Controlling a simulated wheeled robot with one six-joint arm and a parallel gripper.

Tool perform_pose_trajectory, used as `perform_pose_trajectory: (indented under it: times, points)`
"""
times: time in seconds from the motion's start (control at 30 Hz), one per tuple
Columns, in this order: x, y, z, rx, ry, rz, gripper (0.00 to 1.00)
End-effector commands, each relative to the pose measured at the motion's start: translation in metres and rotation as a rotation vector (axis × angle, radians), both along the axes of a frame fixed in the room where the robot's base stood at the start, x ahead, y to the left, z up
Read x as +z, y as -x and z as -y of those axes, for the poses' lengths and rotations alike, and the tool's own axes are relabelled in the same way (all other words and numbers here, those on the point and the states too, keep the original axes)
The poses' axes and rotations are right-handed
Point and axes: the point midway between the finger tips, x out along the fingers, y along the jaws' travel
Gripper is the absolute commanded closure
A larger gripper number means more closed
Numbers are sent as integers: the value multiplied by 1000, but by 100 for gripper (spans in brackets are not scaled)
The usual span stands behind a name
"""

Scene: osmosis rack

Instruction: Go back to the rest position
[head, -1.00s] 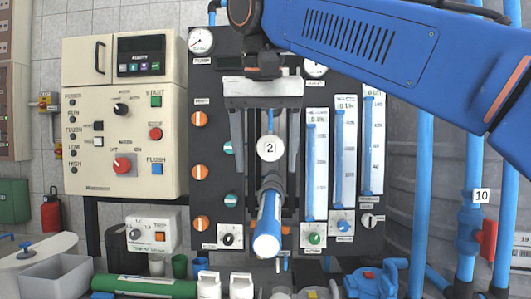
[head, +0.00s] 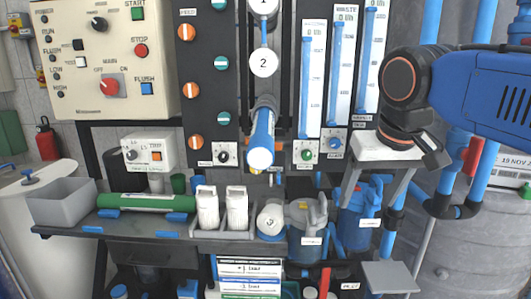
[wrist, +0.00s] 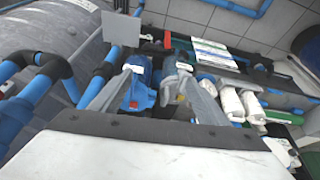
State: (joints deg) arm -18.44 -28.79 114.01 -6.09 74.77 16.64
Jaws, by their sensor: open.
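My gripper (head: 372,198) hangs at the right in the head view, fingers pointing down, open and empty. It is in front of the rack's right side, above and partly in front of a blue filter housing (head: 355,232). In the wrist view, the gripper (wrist: 158,100) has its two grey fingers spread, with the blue housing (wrist: 140,80) seen between and beyond them.
Blue pipes (head: 485,175) with a red handle stand close at the right, beside a large grey tank (head: 465,240).

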Motion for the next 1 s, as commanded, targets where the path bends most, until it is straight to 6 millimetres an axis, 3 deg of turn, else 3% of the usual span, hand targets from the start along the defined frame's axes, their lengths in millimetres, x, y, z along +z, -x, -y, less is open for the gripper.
perform_pose_trajectory:
  times: [0.1, 0.3, 0.4, 0.53, 0.63, 0.73, 0.87, 1.0]
  points:
    - [-54, 26, 30, -13, -3, 8, 31]
    - [-141, 68, 63, -26, -6, 29, 31]
    - [-175, 85, 72, -32, -5, 38, 31]
    - [-203, 99, 79, -37, -4, 45, 31]
    - [-209, 101, 80, -38, -4, 49, 30]
    - [-195, 91, 77, -32, -5, 46, 30]
    - [-153, 62, 67, -22, -6, 37, 30]
    - [-97, 23, 49, -15, -7, 25, 30]
